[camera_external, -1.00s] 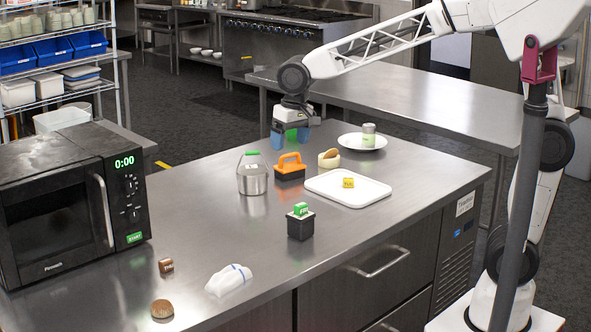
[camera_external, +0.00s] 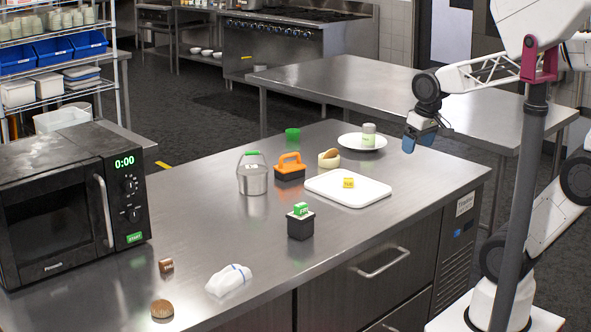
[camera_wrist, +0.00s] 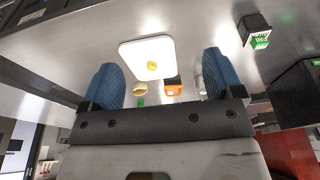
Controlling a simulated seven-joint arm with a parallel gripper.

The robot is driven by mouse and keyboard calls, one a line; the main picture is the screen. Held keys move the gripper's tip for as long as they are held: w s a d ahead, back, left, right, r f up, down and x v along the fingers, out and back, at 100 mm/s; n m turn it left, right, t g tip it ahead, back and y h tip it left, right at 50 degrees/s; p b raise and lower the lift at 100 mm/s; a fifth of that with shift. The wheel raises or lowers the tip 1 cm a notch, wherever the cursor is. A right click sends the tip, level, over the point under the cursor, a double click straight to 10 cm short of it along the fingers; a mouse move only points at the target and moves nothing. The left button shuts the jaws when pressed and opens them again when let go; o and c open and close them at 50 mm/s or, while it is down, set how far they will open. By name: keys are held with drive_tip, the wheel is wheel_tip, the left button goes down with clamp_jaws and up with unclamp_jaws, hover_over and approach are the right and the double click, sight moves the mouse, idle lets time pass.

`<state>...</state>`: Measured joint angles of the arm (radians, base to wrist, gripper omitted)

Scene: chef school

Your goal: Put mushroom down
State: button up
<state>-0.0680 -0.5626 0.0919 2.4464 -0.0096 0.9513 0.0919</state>
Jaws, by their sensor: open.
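No thing in view is clearly a mushroom. A small green cup-like object (camera_external: 292,134) stands on the steel counter near its far edge; it also shows in the wrist view (camera_wrist: 140,101), small, between my fingers in the picture but far beyond them. My gripper (camera_external: 415,138) has blue fingertips and hangs in the air at the right, past the plate and clear of the counter. In the wrist view my gripper (camera_wrist: 166,78) has its two blue fingers wide apart with nothing held.
A white tray (camera_external: 326,194) bears a yellow cube (camera_external: 348,183). Around it stand a plate (camera_external: 350,143) with a can (camera_external: 368,134), an orange-handled box (camera_external: 289,172), a metal pot (camera_external: 252,182) and a black box (camera_external: 301,226). A microwave (camera_external: 60,205) fills the left.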

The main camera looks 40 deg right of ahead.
drive_tip(key=s+d, duration=0.1)
drive_tip(key=s+f, duration=0.1)
drive_tip(key=s, duration=0.1)
drive_tip(key=s+d+f, duration=0.1)
drive_tip(key=shift+s+d, duration=0.25)
drive_tip(key=shift+d, duration=0.05)
idle(1.1)
